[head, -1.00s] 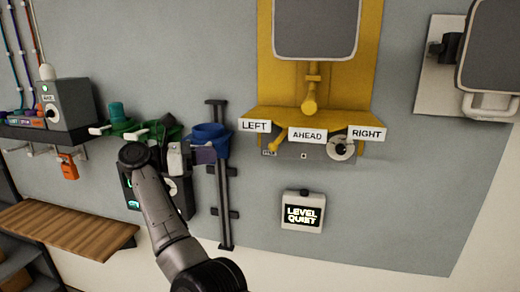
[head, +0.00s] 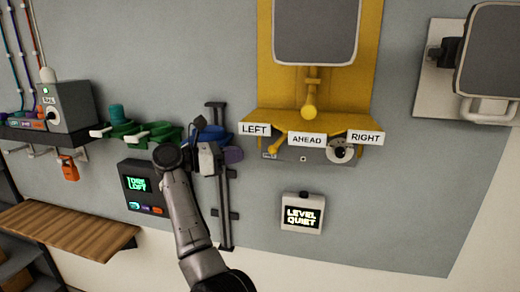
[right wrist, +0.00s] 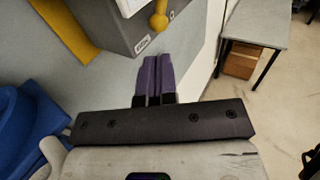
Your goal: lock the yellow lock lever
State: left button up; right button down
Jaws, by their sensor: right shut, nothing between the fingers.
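A short yellow lever (head: 275,145) sits slanted at the left of the grey box (head: 313,155) under the yellow bracket. In the right wrist view the rounded end of a yellow lever (right wrist: 158,20) shows at the top, beside the grey box (right wrist: 130,28). My right gripper (head: 236,155) is left of the lever, in front of the blue holder and apart from the lever. Its purple fingers (right wrist: 154,68) are together and empty, pointing toward the grey box. My left gripper is not in view.
The blue holder (head: 222,132) on a dark vertical rail (head: 225,205) is close by my right gripper. Signs LEFT, AHEAD and RIGHT hang on the yellow bracket (head: 360,121). A white-framed display (head: 303,213) is below. Bare wall lies between rail and display.

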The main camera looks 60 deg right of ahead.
aim_at(269, 150)
jog(key=p+x, duration=0.1)
jog(key=x, duration=0.4)
jog(key=shift+s+d+r, duration=0.1)
jog(key=shift+p+x, duration=0.5)
jog(key=shift+x, duration=0.4)
